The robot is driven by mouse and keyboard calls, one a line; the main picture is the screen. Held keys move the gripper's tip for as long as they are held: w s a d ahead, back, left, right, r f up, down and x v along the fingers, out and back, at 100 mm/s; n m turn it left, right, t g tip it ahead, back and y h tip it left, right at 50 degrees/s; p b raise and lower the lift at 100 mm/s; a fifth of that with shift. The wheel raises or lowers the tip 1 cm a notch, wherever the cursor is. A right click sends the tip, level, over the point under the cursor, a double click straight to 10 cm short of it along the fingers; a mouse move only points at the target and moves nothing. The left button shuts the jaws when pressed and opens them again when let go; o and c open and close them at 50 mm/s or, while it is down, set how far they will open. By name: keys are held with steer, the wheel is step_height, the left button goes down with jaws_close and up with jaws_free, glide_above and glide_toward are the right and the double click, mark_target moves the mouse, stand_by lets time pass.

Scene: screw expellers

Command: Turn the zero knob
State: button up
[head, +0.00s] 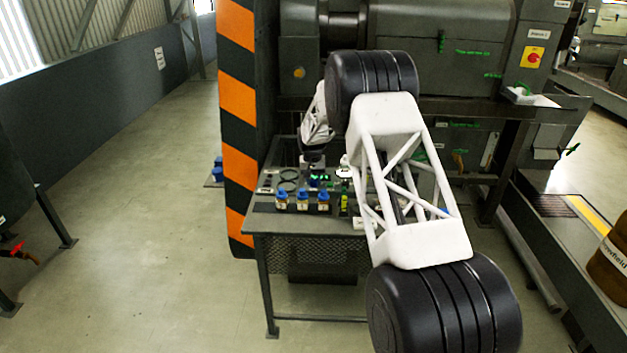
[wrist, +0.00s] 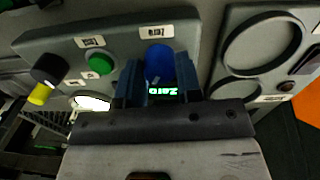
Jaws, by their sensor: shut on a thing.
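The zero knob (wrist: 160,62) is a blue round knob on a grey control panel (wrist: 210,42) in the wrist view. Green lit text reading "Zero" (wrist: 162,91) shows just in front of it. My gripper (wrist: 159,82) has one dark finger on each side of the knob and is shut on it. The fingers hide the knob's sides and part of its lower edge. In the head view my gripper (head: 313,158) points down at the panel on the small table, and the knob cannot be made out there.
A green button (wrist: 100,64) and a black-and-yellow knob (wrist: 46,78) sit left of the knob. Round dark rings (wrist: 262,42) are at right. In the head view, blue-capped bottles (head: 302,200) stand along the table's front edge (head: 285,222). A striped orange-black post (head: 238,110) stands close left.

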mark_target(313, 180)
steer(key=o, duration=0.9)
steer(key=shift+o, duration=0.2)
steer(key=shift+a+r, duration=0.15)
steer(key=shift+r, duration=3.75)
